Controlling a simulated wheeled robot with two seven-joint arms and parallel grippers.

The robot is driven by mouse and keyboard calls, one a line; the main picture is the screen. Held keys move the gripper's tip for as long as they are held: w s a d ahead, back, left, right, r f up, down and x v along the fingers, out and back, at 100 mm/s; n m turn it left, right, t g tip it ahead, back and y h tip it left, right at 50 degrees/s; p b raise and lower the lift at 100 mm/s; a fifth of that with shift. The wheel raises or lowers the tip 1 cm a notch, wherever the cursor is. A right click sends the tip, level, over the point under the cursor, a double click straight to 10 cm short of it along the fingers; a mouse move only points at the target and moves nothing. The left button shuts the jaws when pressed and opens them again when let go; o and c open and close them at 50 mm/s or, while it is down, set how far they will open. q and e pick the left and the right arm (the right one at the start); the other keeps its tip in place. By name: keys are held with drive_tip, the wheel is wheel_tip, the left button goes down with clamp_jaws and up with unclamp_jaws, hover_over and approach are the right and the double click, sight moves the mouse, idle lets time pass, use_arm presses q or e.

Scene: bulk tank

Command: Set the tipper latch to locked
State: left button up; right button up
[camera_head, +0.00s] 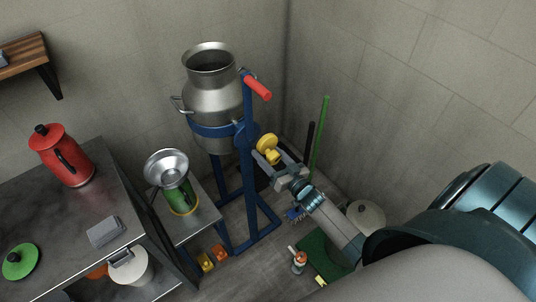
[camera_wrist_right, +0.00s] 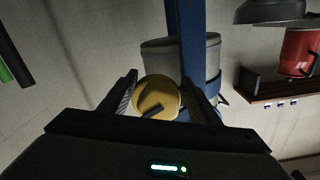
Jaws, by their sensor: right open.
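The tipper latch is a round yellow knob (camera_head: 266,141) on the blue tipper frame (camera_head: 247,180), beside the metal milk can (camera_head: 213,98). My right gripper (camera_head: 270,158) is right at the knob, coming from the lower right. In the wrist view the yellow knob (camera_wrist_right: 157,94) sits between the two spread fingers (camera_wrist_right: 163,92), with a dark bar across its lower face. The fingers are open; whether either touches the knob I cannot tell. The latch's lock marking is not readable. My left gripper is not in view.
A red handle (camera_head: 257,88) sticks out above the latch. A small table with a green container and steel funnel (camera_head: 167,168) stands left of the frame. A steel counter with a red kettle (camera_head: 62,157) is further left. Green and dark poles (camera_head: 321,135) lean at the right wall.

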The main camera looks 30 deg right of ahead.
drive_tip(key=c, duration=1.1)
drive_tip(key=shift+o, duration=0.2)
drive_tip(key=shift+n, duration=0.4)
drive_tip(key=n+b, duration=0.1)
drive_tip(key=n, duration=0.4)
drive_tip(key=shift+d+f, duration=0.1)
drive_tip(key=shift+d, duration=0.05)
drive_tip(key=n+b, duration=0.2)
drive_tip(key=n, duration=0.4)
drive_tip(key=shift+d+n, duration=0.1)
drive_tip(key=shift+n, duration=0.2)
